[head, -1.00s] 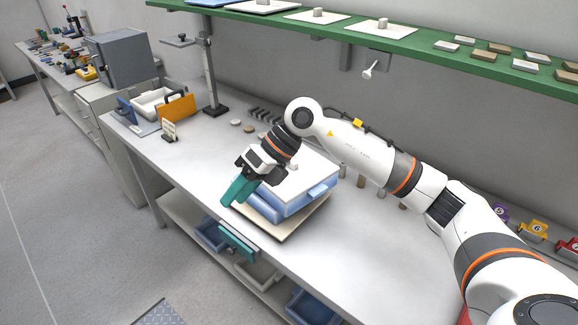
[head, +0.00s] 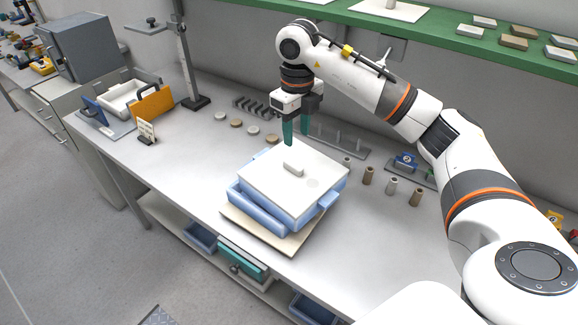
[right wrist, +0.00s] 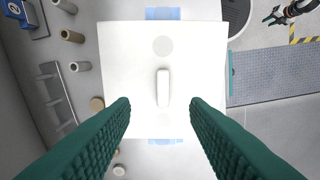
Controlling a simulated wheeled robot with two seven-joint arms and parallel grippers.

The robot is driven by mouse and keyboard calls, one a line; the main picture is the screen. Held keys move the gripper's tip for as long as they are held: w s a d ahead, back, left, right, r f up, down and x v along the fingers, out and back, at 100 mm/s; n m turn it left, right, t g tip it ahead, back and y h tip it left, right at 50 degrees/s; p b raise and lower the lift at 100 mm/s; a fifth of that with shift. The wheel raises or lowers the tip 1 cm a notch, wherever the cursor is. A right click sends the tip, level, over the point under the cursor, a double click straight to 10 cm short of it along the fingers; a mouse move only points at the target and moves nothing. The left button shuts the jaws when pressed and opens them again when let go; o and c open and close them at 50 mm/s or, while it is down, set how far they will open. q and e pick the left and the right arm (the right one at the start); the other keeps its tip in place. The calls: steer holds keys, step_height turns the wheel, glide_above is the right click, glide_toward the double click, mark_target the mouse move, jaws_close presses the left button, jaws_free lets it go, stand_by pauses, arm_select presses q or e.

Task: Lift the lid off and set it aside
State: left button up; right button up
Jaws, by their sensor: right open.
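A white square lid (head: 312,183) with a raised bar handle (head: 293,168) lies on a blue box (head: 258,208) on the bench. The lid also shows in the right wrist view (right wrist: 128,62), with its handle (right wrist: 163,88) between the two fingers in the picture. My right gripper (head: 296,142) points down above the far side of the lid in the head view, with teal fingers. In the right wrist view the gripper (right wrist: 160,112) is open and empty, its fingers on either side of the handle and apart from it. My left gripper is not in view.
A beige board (head: 289,246) lies under the box. Several small cylinders (head: 368,175) stand right of it, and round discs (head: 236,123) lie behind. An orange-sided holder (head: 153,103) with a white tray stands at left. The bench left of the box is clear.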

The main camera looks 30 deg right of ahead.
mark_target(293, 164)
steer(key=f, duration=0.1)
steer(key=f+p, duration=0.1)
steer(key=f, duration=0.1)
steer(key=shift+s+f, duration=0.2)
steer(key=shift+f, duration=0.05)
steer(key=shift+w+f, duration=0.15)
steer(key=shift+f, duration=0.15)
steer(key=f, duration=0.1)
steer(key=f+p, duration=0.2)
steer(key=f, duration=0.1)
steer(key=shift+w+a+f, duration=0.1)
steer(key=shift+w+a, duration=0.05)
steer(key=shift+a, duration=0.15)
steer(key=shift+f+p, duration=0.3)
steer(key=shift+f, duration=0.15)
steer(key=shift+c, duration=0.3)
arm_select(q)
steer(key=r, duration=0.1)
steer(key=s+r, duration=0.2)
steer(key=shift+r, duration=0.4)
arm_select(e)
jaws_close()
